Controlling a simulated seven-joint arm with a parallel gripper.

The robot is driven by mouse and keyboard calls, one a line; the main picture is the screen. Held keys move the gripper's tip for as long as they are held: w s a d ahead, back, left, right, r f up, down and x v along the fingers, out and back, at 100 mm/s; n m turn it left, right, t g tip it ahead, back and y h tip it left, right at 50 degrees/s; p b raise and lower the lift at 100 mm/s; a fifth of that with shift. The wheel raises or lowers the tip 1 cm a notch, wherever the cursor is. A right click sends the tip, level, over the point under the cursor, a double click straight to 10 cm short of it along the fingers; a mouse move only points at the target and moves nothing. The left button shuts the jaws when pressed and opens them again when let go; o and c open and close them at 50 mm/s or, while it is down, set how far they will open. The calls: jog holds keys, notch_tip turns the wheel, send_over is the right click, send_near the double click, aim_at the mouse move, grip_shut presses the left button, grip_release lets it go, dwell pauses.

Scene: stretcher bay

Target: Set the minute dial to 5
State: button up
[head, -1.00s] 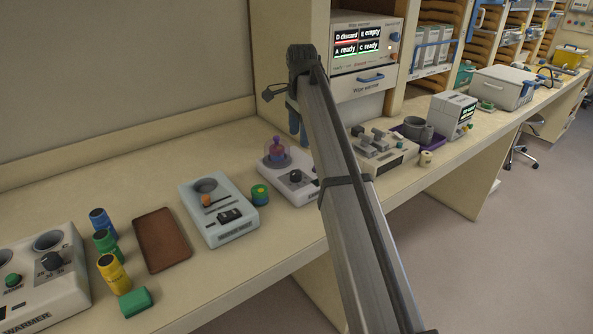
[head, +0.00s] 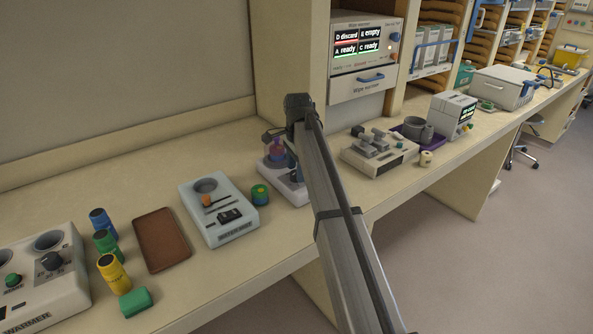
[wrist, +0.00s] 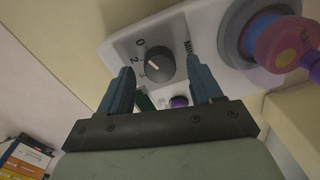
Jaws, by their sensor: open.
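The minute dial (wrist: 160,63) is a dark round knob on a pale device (wrist: 120,45). The numbers 0, 2 and 3 show on its left and MIN on its right. Its white pointer mark faces left, near 2 and 3; I cannot tell exactly where. My gripper (wrist: 160,70) is open, with one blue finger on each side of the dial in the wrist view. Whether the fingers touch it is not clear. In the head view my gripper (head: 291,155) is over the device (head: 296,192), and my arm hides the dial.
A purple and red domed piece (head: 276,150) stands on the same device, close to my gripper. A purple button (wrist: 179,101) lies below the dial. A grey switch box (head: 379,152) is at right.

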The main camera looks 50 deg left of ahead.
jog(key=shift+f, duration=0.6)
jog(key=shift+c, duration=0.3)
jog(key=c, duration=1)
